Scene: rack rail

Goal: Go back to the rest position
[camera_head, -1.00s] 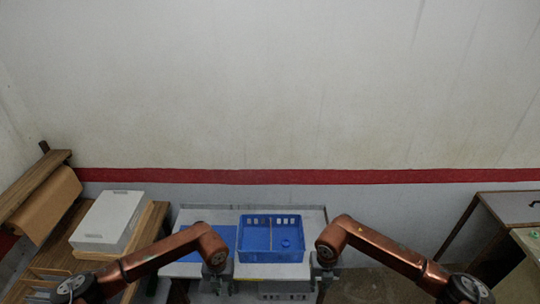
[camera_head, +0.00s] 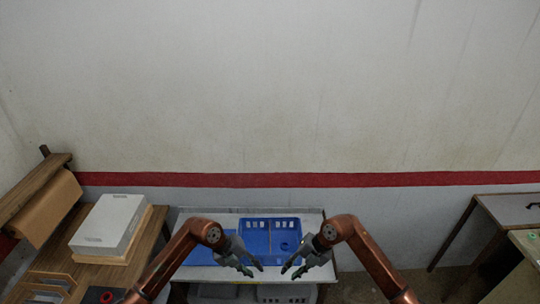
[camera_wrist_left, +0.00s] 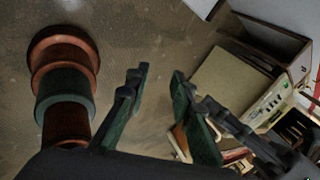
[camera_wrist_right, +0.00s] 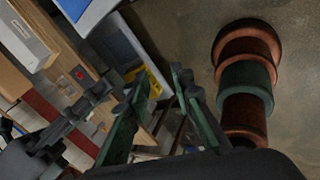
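My left gripper (camera_head: 256,271) is open and empty in front of the blue crate's left part. Its two fingers stand apart with nothing between them in the left wrist view (camera_wrist_left: 158,72). My right gripper (camera_head: 289,272) is open and empty in front of the crate's right part. Its fingers also stand apart with nothing between them in the right wrist view (camera_wrist_right: 160,72). The two grippers point toward each other with a small gap between. The blue crate (camera_head: 270,224) sits on a pale table (camera_head: 190,213), its front partly hidden by my grippers.
On the left, a wooden desk (camera_head: 150,237) holds a light grey box (camera_head: 108,226), a wooden rack (camera_head: 50,284) and a black thing with a red spot (camera_head: 106,296). A cabinet (camera_head: 528,246) and a table (camera_head: 506,208) stand at the right. Floor between is clear.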

